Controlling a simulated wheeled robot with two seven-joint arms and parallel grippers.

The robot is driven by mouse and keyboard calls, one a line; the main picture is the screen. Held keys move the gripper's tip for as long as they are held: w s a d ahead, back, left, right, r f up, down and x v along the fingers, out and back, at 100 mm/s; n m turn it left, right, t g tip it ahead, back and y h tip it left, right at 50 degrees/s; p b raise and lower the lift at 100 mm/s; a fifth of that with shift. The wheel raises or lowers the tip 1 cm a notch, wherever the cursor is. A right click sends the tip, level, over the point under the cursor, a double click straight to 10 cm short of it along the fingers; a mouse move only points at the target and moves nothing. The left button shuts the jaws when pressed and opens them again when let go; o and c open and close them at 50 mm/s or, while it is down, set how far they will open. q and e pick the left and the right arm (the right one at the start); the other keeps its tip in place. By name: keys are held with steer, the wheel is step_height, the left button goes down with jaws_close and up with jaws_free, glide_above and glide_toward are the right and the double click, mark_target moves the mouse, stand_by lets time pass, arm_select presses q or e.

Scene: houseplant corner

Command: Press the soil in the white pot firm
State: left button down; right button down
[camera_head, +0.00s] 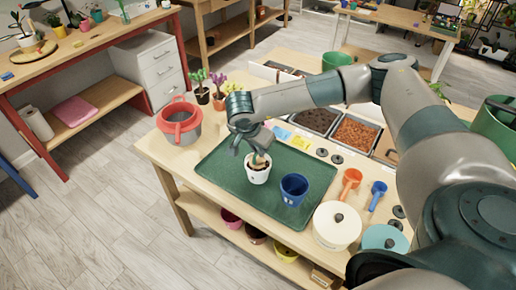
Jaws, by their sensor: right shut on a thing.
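The white pot (257,174) stands upright on the green tray, left of a dark blue pot (294,189). My right gripper (256,152) comes down from above, right over the white pot. It is shut on a small green plant (262,145), whose lower part is at the pot's mouth. The fingers and the plant hide most of the pot's opening, so I cannot see the soil surface well. My left gripper is not in view.
The green tray (222,178) has free room at its left. A red-rimmed grey bucket (180,124) stands behind left. Orange (350,181) and blue scoops (377,193) and a white lidded canister (337,226) are at the right. Soil bins (315,119) stand behind.

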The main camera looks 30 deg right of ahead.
steer(key=shift+f+b, duration=0.4)
stand_by(0.8)
steer(key=shift+f+b, duration=0.1)
steer(key=shift+b, duration=0.3)
stand_by(1.5)
steer(key=shift+r+p, duration=1.6)
steer(key=shift+r, duration=2.45)
